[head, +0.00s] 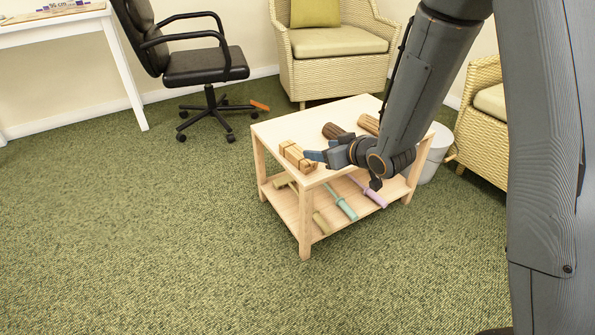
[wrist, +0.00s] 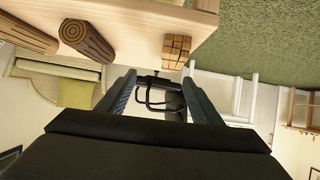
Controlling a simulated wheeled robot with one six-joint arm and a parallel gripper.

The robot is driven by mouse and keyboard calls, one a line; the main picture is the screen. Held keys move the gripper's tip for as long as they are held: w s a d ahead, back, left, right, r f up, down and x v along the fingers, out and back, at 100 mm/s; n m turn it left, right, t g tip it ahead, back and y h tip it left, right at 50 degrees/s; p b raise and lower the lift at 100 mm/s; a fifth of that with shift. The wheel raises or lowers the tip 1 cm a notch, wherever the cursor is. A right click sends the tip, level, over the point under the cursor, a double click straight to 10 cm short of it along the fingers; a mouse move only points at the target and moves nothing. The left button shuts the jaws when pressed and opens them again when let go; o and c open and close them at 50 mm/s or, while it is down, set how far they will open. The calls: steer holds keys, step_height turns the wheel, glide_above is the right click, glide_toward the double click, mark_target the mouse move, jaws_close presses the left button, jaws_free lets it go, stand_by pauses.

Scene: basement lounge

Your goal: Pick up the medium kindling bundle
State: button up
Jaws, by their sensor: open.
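A kindling bundle (head: 297,156) of light brown tied sticks lies on the pale wooden table (head: 278,126), near its left front edge. In the wrist view, which is upside down, the bundle (wrist: 177,48) shows end-on, close to the table edge. It is the only kindling bundle I can make out. My gripper (head: 314,156) is just right of the bundle in the head view and covers part of its surroundings. In the wrist view my gripper (wrist: 158,79) is open and empty, with the bundle outside the space between the fingers.
Two round logs, one dark (head: 336,131) and one lighter (head: 369,123), lie farther back on the table. A teal rod (head: 341,202) and a purple rod (head: 368,193) lie on the lower shelf. A grey bin (head: 436,160) stands to the right.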

mark_target(301, 154)
steer(key=shift+n+y, duration=0.4)
steer(key=shift+y, duration=0.5)
steer(key=a+f+b, duration=0.1)
steer(key=f, duration=0.1)
steer(key=w+a+f+b, duration=0.1)
steer(key=a, duration=0.1)
steer(key=shift+w+f+b, duration=0.2)
steer(key=shift+f+b, duration=0.15)
steer(key=shift+b+x, duration=2.2)
steer(key=shift+x, duration=1.65)
steer(key=shift+s, duration=0.1)
steer(key=c, duration=1.2)
steer(key=shift+r, duration=0.1)
